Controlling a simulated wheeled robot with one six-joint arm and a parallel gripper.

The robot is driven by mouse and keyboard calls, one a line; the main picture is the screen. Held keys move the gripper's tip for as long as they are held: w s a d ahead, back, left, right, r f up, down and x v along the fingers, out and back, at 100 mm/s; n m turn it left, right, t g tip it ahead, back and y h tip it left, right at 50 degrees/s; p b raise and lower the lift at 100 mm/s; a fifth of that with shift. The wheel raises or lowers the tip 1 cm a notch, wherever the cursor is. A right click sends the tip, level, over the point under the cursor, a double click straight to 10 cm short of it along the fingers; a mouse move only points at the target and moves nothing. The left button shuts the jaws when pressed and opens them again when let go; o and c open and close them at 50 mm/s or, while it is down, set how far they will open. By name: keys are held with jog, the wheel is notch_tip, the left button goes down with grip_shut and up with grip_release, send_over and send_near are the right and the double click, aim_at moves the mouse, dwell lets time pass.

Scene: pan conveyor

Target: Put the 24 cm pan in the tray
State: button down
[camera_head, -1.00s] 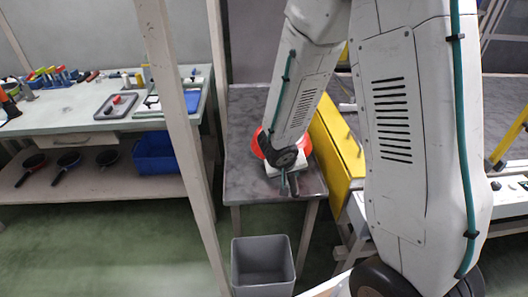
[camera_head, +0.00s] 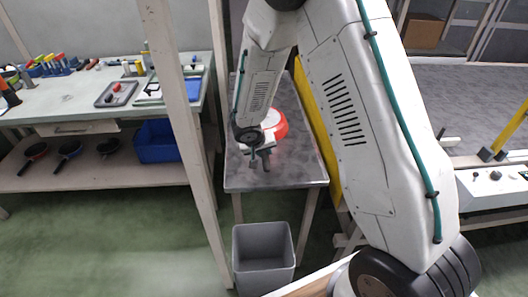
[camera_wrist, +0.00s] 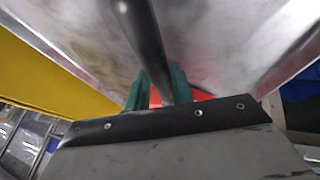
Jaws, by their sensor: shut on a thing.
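A red pan (camera_head: 278,123) is over the grey metal table in the head view, partly hidden behind my arm. I cannot tell whether it rests on the top or hangs just above it. My gripper (camera_head: 259,160) is at the pan's near side. In the wrist view its green fingers (camera_wrist: 158,88) are shut on the dark pan handle (camera_wrist: 145,35), with a strip of red beyond them. The pan's size cannot be read. A dark grey tray (camera_head: 127,87) lies on the workbench at the left with small red and dark things in it.
The grey metal table (camera_head: 300,172) has bare room at its front. A white post (camera_head: 186,125) stands between it and the workbench (camera_head: 60,108). Several dark pans and a blue bin (camera_head: 157,143) sit on the lower shelf. A grey bin (camera_head: 262,248) stands in front; a yellow panel (camera_head: 318,110) borders the right.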

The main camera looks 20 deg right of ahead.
jog(key=c, duration=1.2)
grip_release()
jog(key=shift+f, duration=0.1)
jog(key=v, duration=1.2)
jog(key=s+d+r, duration=0.5)
jog(key=s+r, duration=0.2)
jog(key=r, duration=0.3)
jog(key=s+r+n+g+y, duration=0.1)
jog(key=s+r, duration=0.4)
jog(key=s, duration=0.8)
jog(key=s+r+n+g+y, duration=0.1)
jog(key=s+r+y, duration=0.2)
jog(key=s, duration=0.9)
notch_tip(320, 180, up, 3)
jog(key=shift+s+a+n+y, duration=0.35)
jog(key=shift+a+n+y, duration=0.05)
jog(key=shift+a, duration=0.05)
